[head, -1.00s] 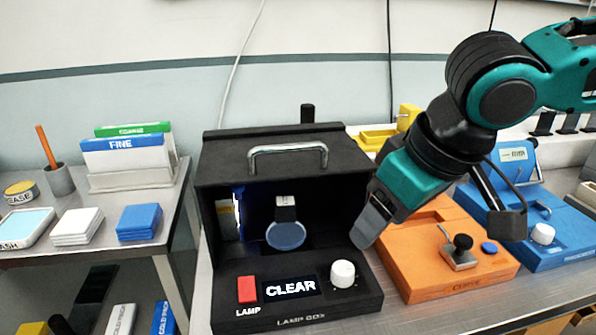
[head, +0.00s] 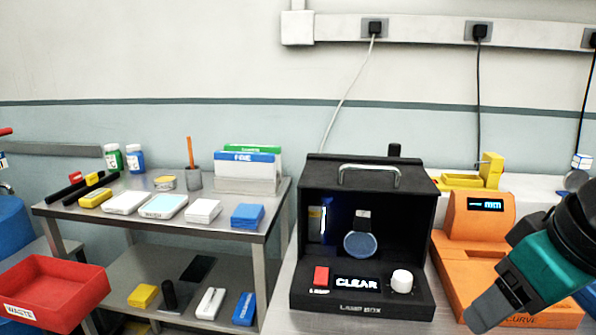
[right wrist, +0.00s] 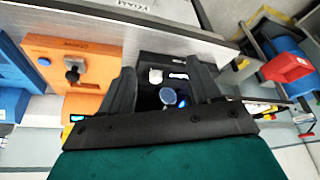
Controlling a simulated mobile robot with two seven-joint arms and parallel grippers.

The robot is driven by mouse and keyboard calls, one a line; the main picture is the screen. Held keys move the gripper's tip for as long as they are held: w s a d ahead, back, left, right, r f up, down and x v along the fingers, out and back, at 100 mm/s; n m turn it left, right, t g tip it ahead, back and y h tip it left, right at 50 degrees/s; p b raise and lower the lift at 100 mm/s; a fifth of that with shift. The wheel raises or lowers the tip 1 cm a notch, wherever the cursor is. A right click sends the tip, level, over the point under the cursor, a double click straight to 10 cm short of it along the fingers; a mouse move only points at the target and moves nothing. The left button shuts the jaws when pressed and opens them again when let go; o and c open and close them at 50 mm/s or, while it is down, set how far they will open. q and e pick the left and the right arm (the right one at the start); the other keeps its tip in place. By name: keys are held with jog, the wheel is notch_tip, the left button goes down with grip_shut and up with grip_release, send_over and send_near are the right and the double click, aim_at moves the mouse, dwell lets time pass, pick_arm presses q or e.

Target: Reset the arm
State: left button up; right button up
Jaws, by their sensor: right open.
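My right gripper (head: 484,312) is at the lower right of the head view, in front of the orange device and to the right of the black lamp box. In the right wrist view its two fingers (right wrist: 163,92) are spread apart with nothing between them. The lamp box (head: 367,308) has a red lamp button, a "CLEAR" display and a white knob on its front. A round bluish disc hangs inside it. The lamp box also shows beyond the fingers in the right wrist view. My left gripper is not in view.
The orange device (head: 446,240) with an "mm" display stands right of the lamp box, partly hidden by my arm. A metal cart (head: 270,222) at left holds pads, bottles and a file rack. A red waste bin (head: 60,285) is at the lower left.

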notch_tip(320, 180, down, 16)
jog(key=d+n+t+y, duration=0.1)
jog(key=d+n, duration=0.1)
jog(key=d, duration=0.1)
jog(key=s+a+f+m+g+h, duration=0.1)
jog(key=s+a+f, duration=0.3)
jog(key=f, duration=0.2)
jog(key=s+a+f+m+g+h, duration=0.1)
jog(key=s+a+f+m, duration=0.15)
jog(key=s+f, duration=0.35)
pick_arm(q)
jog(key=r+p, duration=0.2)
jog(key=p, duration=0.1)
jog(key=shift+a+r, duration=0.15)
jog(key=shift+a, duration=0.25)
pick_arm(e)
jog(key=w+a+f+t+y, duration=0.1)
jog(key=w+f+t, duration=0.2)
jog(key=w, duration=0.1)
jog(key=w+a+f+n+t, duration=0.1)
jog(key=w+a+f+t, duration=0.1)
jog(key=w+f+t, duration=0.1)
jog(key=shift+w+a+f+t+y, duration=0.3)
jog(key=shift+w+t+y, duration=0.1)
jog(key=shift+w+t, duration=0.3)
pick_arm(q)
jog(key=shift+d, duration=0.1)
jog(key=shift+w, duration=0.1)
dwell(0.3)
